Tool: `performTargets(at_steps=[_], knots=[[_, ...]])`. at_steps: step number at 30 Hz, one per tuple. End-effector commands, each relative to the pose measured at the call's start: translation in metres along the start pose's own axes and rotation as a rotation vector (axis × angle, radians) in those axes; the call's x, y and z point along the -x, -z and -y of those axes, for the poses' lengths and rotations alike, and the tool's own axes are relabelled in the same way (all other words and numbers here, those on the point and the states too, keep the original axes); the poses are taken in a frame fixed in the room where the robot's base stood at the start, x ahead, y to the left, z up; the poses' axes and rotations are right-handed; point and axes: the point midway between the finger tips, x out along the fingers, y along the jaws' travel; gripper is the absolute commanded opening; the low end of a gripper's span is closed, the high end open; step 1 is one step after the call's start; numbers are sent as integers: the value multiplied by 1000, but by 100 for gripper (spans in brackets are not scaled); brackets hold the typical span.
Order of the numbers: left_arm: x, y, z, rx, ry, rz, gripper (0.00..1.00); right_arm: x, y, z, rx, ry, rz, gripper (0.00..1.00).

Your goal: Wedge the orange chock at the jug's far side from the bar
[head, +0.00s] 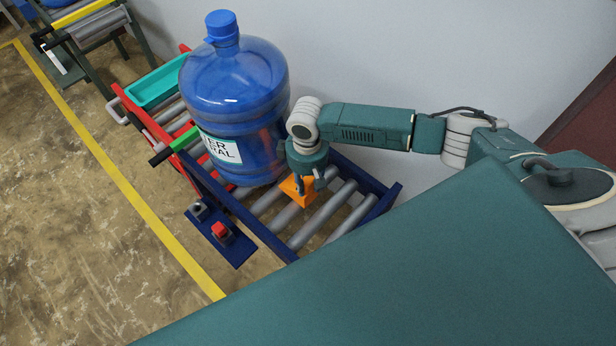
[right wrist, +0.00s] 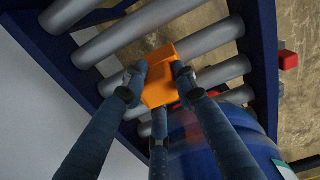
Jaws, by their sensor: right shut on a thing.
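The big blue water jug (head: 235,90) stands upright on the conveyor rollers. Its blue side also shows at the lower right of the right wrist view (right wrist: 245,150). The orange chock (head: 298,190) is just right of the jug's base, over the rollers. My right gripper (head: 307,182) points down and is shut on the chock, which shows between its fingers in the right wrist view (right wrist: 160,78). I cannot tell whether the chock touches the rollers or the jug. A bar with a green and black handle (head: 175,146) is on the jug's left. My left gripper is not in view.
The conveyor has dark blue side rails (head: 372,214) and bare grey rollers (head: 322,215) right of the chock. A panel with a red button (head: 221,230) sticks out at the front. A teal tray (head: 155,86) lies beyond the bar. The wall is close behind.

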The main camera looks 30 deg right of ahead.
Motion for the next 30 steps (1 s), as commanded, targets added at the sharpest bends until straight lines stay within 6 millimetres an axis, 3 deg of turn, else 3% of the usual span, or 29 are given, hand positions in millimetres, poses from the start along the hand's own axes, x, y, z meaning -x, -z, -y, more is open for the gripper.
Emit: performTargets(at_steps=[30], knots=[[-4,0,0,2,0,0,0,0,16,-1,-1,-2,-2,0]])
